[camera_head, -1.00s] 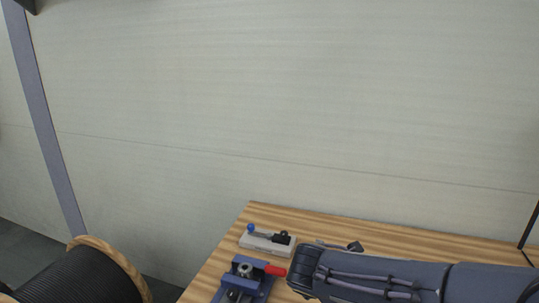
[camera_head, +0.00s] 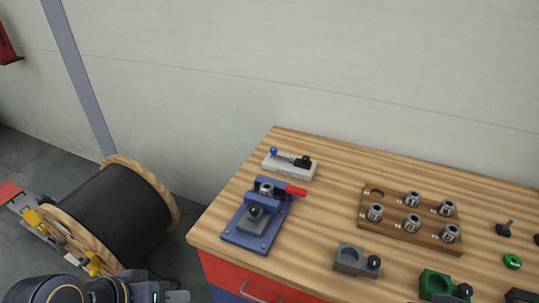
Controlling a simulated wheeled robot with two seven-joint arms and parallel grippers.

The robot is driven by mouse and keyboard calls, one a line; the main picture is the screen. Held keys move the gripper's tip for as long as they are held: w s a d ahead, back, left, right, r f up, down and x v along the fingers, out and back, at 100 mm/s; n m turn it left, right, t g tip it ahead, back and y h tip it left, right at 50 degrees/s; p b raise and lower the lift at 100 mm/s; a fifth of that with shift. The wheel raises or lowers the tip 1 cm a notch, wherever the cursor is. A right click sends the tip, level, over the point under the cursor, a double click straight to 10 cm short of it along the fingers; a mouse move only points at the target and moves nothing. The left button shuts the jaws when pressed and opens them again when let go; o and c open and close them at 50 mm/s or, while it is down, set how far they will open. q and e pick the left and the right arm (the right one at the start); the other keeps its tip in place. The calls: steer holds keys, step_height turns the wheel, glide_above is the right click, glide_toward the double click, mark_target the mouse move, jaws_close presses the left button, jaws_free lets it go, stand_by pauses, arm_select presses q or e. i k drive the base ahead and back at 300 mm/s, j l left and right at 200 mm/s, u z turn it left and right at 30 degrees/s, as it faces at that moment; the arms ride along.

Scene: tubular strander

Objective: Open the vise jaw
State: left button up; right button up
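The blue vise (camera_head: 236,236) sits on the left part of the wooden workbench. Its red handle (camera_head: 296,191) points to the right. A round metal piece (camera_head: 266,188) shows at its back, and a grey block with a dark knob (camera_head: 255,210) is in front of it. I cannot tell how wide the jaw gap is. My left gripper (camera_head: 176,296) is at the bottom edge, left of and below the vise and apart from it; it is mostly cut off, so its fingers do not show clearly. My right gripper is out of view.
A white block with a blue-knobbed lever (camera_head: 289,163) stands behind the vise. A wooden rack (camera_head: 393,231) holds several metal collets. A grey holder (camera_head: 350,259) and a green holder (camera_head: 436,283) sit at the bench front. A large black cable reel (camera_head: 118,215) stands left of the workbench (camera_head: 345,159).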

mark_target(258, 203)
steer(key=i+j+u, duration=0.15)
steer(key=j, duration=0.25)
steer(key=i+j+u, duration=0.15)
steer(key=j, duration=0.25)
steer(key=i+j+u, duration=0.15)
steer(key=j, duration=0.2)
